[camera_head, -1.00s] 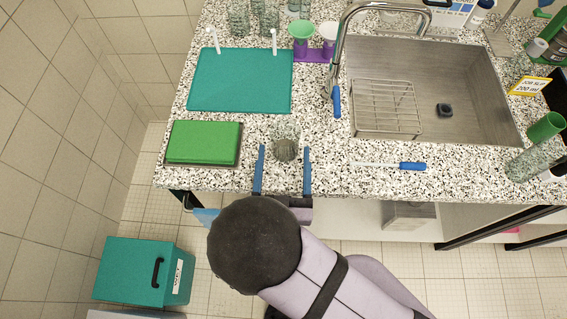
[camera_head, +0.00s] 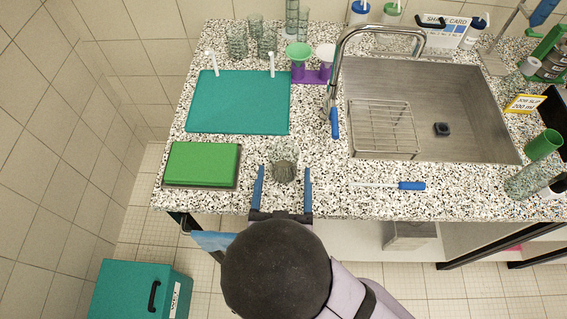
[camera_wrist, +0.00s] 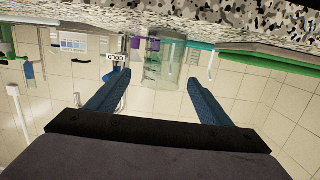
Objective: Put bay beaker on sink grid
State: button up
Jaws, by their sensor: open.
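A clear glass beaker (camera_head: 284,165) stands on the speckled counter near its front edge, right of the green box lid. My gripper (camera_head: 283,178) is open, with its blue fingers pointing at the beaker from the front, one on each side of its line. The beaker also shows in the wrist view (camera_wrist: 166,62), upside down, just beyond and between the fingertips (camera_wrist: 155,85). The fingers do not touch it as far as I can see. The sink grid (camera_head: 384,130) is a wire rack at the left side of the steel sink (camera_head: 455,90).
A green block on a tray (camera_head: 202,164) lies to the left, and a teal mat (camera_head: 238,102) behind. The tap (camera_head: 335,80) rises between mat and sink. A blue-handled tool (camera_head: 410,185) lies in front of the sink. Several glasses (camera_head: 250,42) stand at the back.

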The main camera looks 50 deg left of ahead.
aim_at(284, 150)
jog(key=shift+w+a+g+h, duration=0.6)
jog(key=shift+w+a+g, duration=0.2)
jog(key=shift+w+a, duration=0.2)
jog(key=shift+p+x, duration=1.6)
jog(key=shift+x, duration=2.05)
jog(key=shift+s, duration=0.2)
jog(key=c, duration=1.3)
jog(key=shift+r, duration=0.15)
notch_tip(284, 150, up, 10)
jog(key=b, duration=0.1)
